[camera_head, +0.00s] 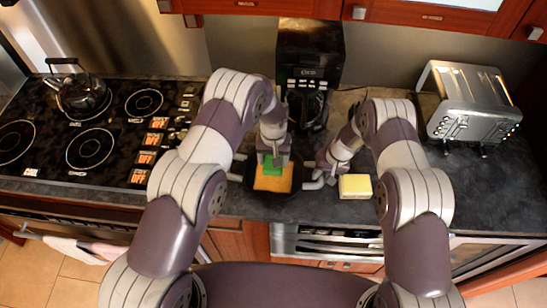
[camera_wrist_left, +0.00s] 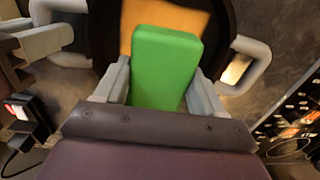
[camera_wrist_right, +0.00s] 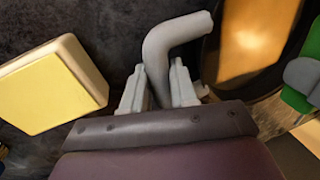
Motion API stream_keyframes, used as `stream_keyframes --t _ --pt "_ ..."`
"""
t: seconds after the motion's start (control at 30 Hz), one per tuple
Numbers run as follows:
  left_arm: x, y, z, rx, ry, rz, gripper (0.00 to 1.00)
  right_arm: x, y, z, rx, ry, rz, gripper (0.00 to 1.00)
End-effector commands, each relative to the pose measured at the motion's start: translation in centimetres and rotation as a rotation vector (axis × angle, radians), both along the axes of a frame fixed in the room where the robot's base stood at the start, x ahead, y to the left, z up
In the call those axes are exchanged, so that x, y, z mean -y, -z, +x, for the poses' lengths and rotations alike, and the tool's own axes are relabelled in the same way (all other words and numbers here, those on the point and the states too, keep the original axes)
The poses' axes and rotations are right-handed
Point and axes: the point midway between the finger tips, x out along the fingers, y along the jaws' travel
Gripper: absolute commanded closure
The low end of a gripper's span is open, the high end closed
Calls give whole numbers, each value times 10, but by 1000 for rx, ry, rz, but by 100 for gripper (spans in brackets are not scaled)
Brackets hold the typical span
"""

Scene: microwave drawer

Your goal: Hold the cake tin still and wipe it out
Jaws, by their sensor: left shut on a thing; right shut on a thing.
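The cake tin (camera_head: 273,196) is dark and round with two grey side handles, and stands on the counter. An orange patch (camera_head: 273,180) covers much of its inside. My left gripper (camera_head: 273,157) is shut on a green sponge (camera_wrist_left: 165,65), which is over the orange patch inside the tin; whether it touches the bottom I cannot tell. My right gripper (camera_head: 325,170) is shut on the tin's right-hand handle (camera_wrist_right: 165,50). The green sponge also shows at the right edge of the right wrist view (camera_wrist_right: 308,70). The left-hand handle (camera_head: 238,170) is free.
A pale yellow block (camera_head: 355,187) lies on the counter just right of the tin. A black coffee maker (camera_head: 309,60) stands behind, a toaster (camera_head: 468,103) at the right, and a stovetop with a kettle (camera_head: 80,95) at the left. The counter's front edge is close to the tin.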

Motion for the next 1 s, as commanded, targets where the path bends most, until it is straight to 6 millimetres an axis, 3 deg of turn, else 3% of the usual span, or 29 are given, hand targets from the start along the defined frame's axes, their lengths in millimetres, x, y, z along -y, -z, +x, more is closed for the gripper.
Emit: stream_keyframes --t 0.27,0.63,1.0 --pt "1 0 0 0 0 0 86 0 0 0 0 0 0 100" --pt "24 1 12 0 0 0 86 0 0 0 0 0 0 100" --pt "24 30 11 -2 0 1 86 0 0 0 0 0 0 100"
